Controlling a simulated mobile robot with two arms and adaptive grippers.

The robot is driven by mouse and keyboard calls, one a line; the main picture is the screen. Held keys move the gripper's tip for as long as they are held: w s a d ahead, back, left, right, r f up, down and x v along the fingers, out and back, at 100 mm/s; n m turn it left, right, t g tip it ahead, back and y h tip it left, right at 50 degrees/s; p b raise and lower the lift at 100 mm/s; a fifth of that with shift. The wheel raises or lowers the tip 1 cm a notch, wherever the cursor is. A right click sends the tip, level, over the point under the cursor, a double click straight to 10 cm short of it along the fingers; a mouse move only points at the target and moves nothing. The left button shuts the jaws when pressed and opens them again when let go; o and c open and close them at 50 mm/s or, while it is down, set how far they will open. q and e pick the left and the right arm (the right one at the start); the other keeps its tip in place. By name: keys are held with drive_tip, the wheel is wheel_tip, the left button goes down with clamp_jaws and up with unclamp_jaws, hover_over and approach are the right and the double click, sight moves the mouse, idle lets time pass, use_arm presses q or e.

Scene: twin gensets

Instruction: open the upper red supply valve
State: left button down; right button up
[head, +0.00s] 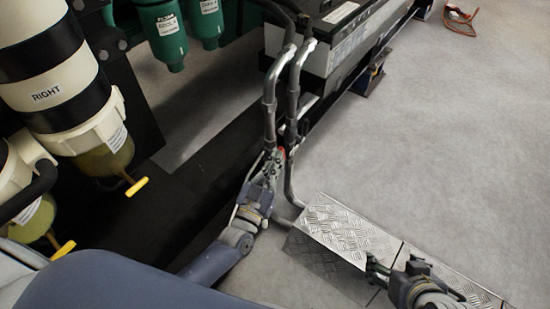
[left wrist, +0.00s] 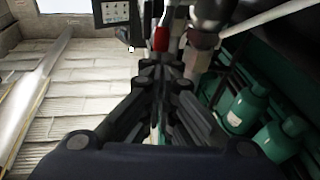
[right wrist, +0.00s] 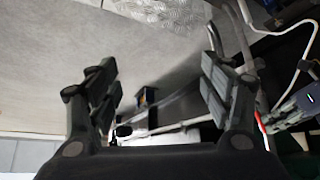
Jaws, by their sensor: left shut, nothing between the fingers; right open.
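A small red part (left wrist: 160,38), likely the red valve handle, shows just beyond my left fingertips in the left wrist view, beside a pipe. I cannot tell which way it is turned or whether the fingers touch it. My left gripper (head: 273,160) is shut and empty, beside the upright grey pipes (head: 270,95) in the head view; it also fills the middle of the left wrist view (left wrist: 162,75). My right gripper (head: 374,268) is open and empty above the tread-plate step, with its fingers wide apart in the right wrist view (right wrist: 160,80).
A tread-plate step (head: 345,230) stands at the foot of the pipes. Two filter bowls with yellow handles (head: 137,186) hang at the left, one labelled RIGHT. Green canisters (head: 165,40) and a grey box (head: 335,40) are behind. The floor (head: 450,130) at right is mostly clear.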

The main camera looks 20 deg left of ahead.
drive_tip(key=s+d+g+h+p, duration=0.1)
drive_tip(key=s+d+g+p, duration=0.2)
drive_tip(key=s, duration=0.4)
use_arm(q)
drive_tip(key=shift+w+d+r+g+p, duration=0.2)
drive_tip(key=shift+w+r+g+p, duration=0.3)
drive_tip(key=shift+g+p, duration=0.65)
use_arm(e)
wheel_tip(320, 180, down, 10)
drive_tip(key=w+a+g, duration=0.1)
drive_tip(key=shift+a, duration=0.15)
use_arm(q)
drive_tip(key=shift+w+f+t, duration=0.1)
drive_tip(key=shift+t, duration=0.15)
use_arm(e)
drive_tip(key=shift+w+f, duration=0.1)
